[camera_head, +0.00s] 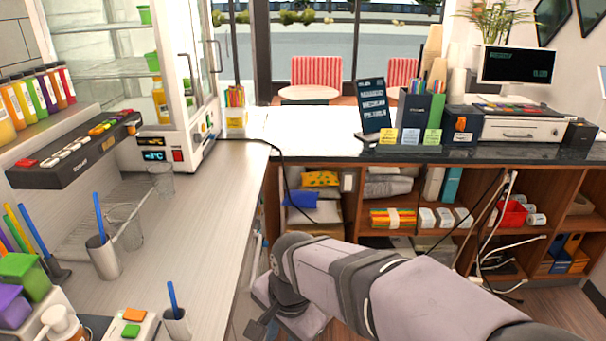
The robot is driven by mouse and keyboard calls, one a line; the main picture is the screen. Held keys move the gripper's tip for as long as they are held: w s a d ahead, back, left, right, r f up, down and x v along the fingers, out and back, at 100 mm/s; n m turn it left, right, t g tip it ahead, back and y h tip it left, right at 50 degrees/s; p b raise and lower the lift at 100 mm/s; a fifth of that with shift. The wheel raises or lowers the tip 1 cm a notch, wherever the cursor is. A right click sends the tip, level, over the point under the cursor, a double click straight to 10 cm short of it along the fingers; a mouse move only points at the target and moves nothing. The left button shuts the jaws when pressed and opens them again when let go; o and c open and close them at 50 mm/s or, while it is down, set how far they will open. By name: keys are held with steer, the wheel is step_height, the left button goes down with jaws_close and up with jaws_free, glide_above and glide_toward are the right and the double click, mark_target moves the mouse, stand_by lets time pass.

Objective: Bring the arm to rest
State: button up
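My arm reaches in from the bottom right and bends down beside the front edge of the left counter (215,215). The dark end part that looks like my gripper (262,322) is low at the bottom middle, off the counter and over the aisle. Its fingers are small and partly hidden by the arm, so I cannot tell whether they are open or shut. I see nothing held there.
The left counter carries clear cups (125,225), a metal cup with a blue stick (103,257) and a bottle rack (35,100). A glass-door cabinet (180,80) stands behind. Open shelves (405,190) under the back counter face my arm. The counter's right strip is clear.

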steer(key=s+d+f+n, duration=0.2)
steer(key=s+d, duration=0.1)
steer(key=d, duration=0.3)
steer(key=s+d+f+n+g+h+p, duration=0.1)
steer(key=s+d+f+n, duration=0.1)
steer(key=d, duration=0.5)
steer(key=s+d+f+n+p, duration=0.1)
steer(key=s+d+n, duration=0.2)
steer(key=d, duration=0.3)
steer(key=shift+s+d+f+n+h, duration=0.3)
steer(key=shift+d+f+n, duration=0.1)
steer(key=shift+n, duration=0.2)
